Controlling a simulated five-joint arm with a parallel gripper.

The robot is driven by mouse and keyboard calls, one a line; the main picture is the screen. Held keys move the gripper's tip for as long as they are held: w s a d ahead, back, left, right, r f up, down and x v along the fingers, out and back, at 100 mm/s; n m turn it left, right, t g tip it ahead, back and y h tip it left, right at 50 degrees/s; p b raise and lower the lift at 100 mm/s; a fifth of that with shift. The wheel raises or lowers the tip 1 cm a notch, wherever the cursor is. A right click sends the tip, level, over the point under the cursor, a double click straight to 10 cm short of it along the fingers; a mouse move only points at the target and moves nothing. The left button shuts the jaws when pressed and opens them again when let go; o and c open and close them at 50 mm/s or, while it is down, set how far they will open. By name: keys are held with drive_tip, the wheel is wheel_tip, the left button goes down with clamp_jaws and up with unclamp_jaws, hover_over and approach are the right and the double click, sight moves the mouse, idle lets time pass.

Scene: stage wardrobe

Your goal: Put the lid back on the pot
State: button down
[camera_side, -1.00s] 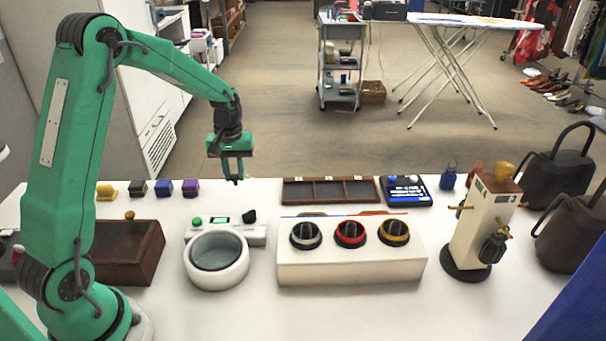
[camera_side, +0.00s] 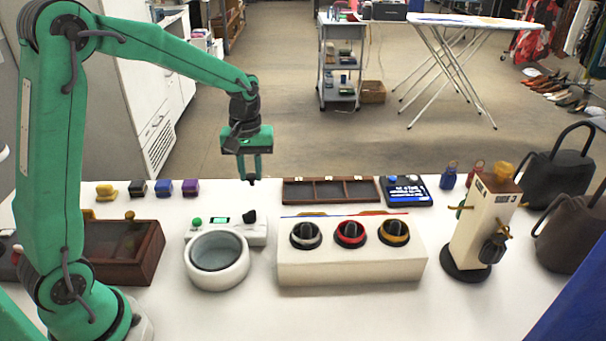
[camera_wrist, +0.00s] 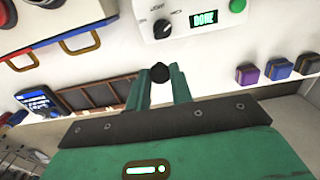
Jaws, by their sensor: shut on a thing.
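The pot (camera_side: 217,277) is a white round vessel with a grey inside, standing uncovered on the table left of the middle. My gripper (camera_side: 251,178) is above and behind it, to its right in the side view, apart from it. In the wrist view my gripper (camera_wrist: 158,80) is shut on a small black rounded thing (camera_wrist: 159,71) at its fingertips. Only a bit of this thing shows, and I cannot tell whether it is the lid's knob. I cannot make out a lid in either view.
A control unit (camera_side: 252,234) with a display, green button and black dial adjoins the pot; its display (camera_wrist: 205,19) seems to read DONE. A white block (camera_side: 350,269) with three ringed wells stands right of the pot. A brown three-part tray (camera_side: 330,202) lies behind it.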

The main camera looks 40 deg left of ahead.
idle(0.4)
drive_tip(key=shift+s+d+r, duration=0.2)
drive_tip(key=shift+s, duration=0.25)
drive_tip(key=s+d+r+m, duration=0.1)
drive_tip(key=s+d, duration=0.1)
drive_tip(key=s, duration=0.5)
drive_tip(key=s+d+m, duration=0.1)
drive_tip(key=s+d, duration=0.2)
drive_tip(key=s, duration=0.4)
drive_tip(key=shift+s+r+m, duration=0.35)
drive_tip(key=shift+m, duration=0.05)
drive_tip(key=shift+f, duration=0.25)
drive_tip(key=shift+f, duration=2.9)
drive_tip(key=shift+f, duration=0.25)
drive_tip(key=c, duration=1.1)
unclamp_jaws()
drive_tip(key=shift+c, duration=0.2)
